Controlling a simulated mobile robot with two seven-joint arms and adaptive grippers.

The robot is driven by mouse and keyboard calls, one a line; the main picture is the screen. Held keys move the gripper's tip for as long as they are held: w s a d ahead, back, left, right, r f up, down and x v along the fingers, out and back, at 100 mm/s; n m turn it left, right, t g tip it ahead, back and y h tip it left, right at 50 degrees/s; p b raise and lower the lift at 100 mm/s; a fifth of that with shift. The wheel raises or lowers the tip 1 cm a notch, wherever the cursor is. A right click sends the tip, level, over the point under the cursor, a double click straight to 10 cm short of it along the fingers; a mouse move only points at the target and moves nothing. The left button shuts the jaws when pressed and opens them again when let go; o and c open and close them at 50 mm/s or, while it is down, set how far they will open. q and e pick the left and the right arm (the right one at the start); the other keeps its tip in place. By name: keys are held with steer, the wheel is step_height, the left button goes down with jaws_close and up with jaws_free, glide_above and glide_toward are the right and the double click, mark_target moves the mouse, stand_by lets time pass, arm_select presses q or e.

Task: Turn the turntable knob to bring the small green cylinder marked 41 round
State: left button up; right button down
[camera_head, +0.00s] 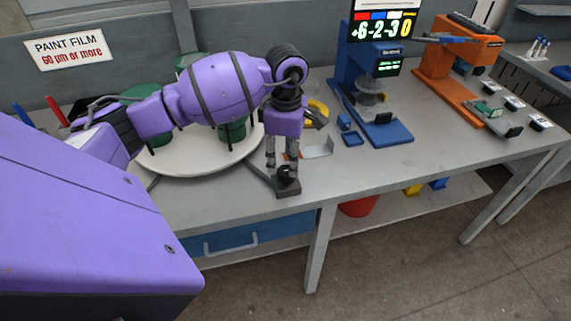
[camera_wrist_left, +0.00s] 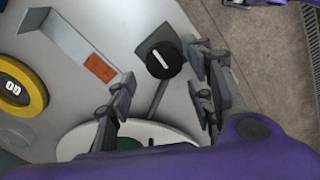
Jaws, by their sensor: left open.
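The turntable (camera_head: 195,168) is a pale round plate at the left of the bench, mostly behind my left arm. Several green cylinders stand on it, including one near its front (camera_head: 232,132) and one farther left (camera_head: 138,94); I cannot read a 41 on any. The turntable knob (camera_head: 287,183) is black, on a dark base at the bench's front edge. In the left wrist view the knob (camera_wrist_left: 163,60) shows a white line on top. My left gripper (camera_head: 282,163) points down over the knob, its fingers (camera_wrist_left: 160,92) open and apart. My right gripper is not in view.
A grey bracket (camera_head: 318,151) and a yellow ring-shaped item (camera_head: 317,110) lie right of the knob. A blue gauge stand (camera_head: 385,130) and an orange device (camera_head: 450,85) stand farther right. The bench front between knob and blue stand is clear.

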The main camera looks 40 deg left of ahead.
mark_target(287, 169)
arm_select(q)
steer(key=shift+d+f, duration=0.1)
steer(key=shift+f, duration=1.55)
steer(key=shift+c, duration=0.2)
steer(key=shift+r, duration=0.1)
steer(key=c, duration=1)
steer(key=shift+n, duration=0.4)
steer(key=o, duration=1)
steer(key=shift+w, duration=0.1)
steer(key=shift+o, duration=0.2)
